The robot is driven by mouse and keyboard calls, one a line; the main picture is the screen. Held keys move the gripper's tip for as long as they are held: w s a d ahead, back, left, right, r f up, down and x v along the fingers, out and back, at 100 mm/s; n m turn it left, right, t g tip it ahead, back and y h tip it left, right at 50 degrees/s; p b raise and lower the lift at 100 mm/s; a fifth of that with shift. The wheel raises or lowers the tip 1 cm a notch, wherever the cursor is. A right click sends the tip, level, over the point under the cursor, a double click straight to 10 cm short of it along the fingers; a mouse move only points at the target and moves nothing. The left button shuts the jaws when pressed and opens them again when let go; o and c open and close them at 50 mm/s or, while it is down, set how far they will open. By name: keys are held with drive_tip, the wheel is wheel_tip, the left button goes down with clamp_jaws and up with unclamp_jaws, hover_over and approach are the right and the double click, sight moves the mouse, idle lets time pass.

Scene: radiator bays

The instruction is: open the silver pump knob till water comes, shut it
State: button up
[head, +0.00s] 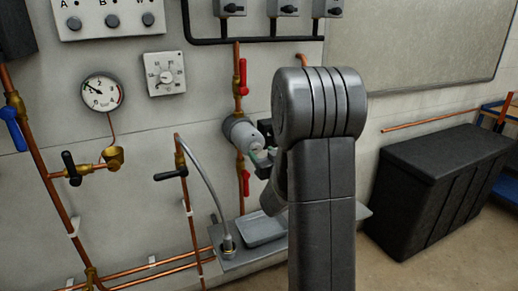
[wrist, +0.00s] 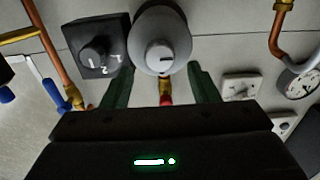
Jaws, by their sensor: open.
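The silver pump (head: 238,130) sits on a vertical copper pipe in the head view, its front knob facing out toward my gripper. In the wrist view the round silver knob (wrist: 160,57) is straight ahead, with a dark mark on its face. My gripper (head: 264,158) is partly hidden behind my arm in the head view. In the wrist view its two green fingers (wrist: 160,76) are open, one to each side below the knob, with nothing between them that I can see held. Whether they touch the knob I cannot tell. No water shows.
Red valve handles (head: 241,76) sit above and below the pump. A black box with a numbered dial (wrist: 97,55) is beside it. A grey hose (head: 207,180) runs down to a shelf with a shallow tray (head: 265,231). A black chest (head: 435,185) stands right.

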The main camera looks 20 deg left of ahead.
sight(257, 148)
drive_tip(key=shift+x, duration=1.65)
drive_tip(key=c, duration=0.9)
drive_tip(key=shift+c, duration=0.2)
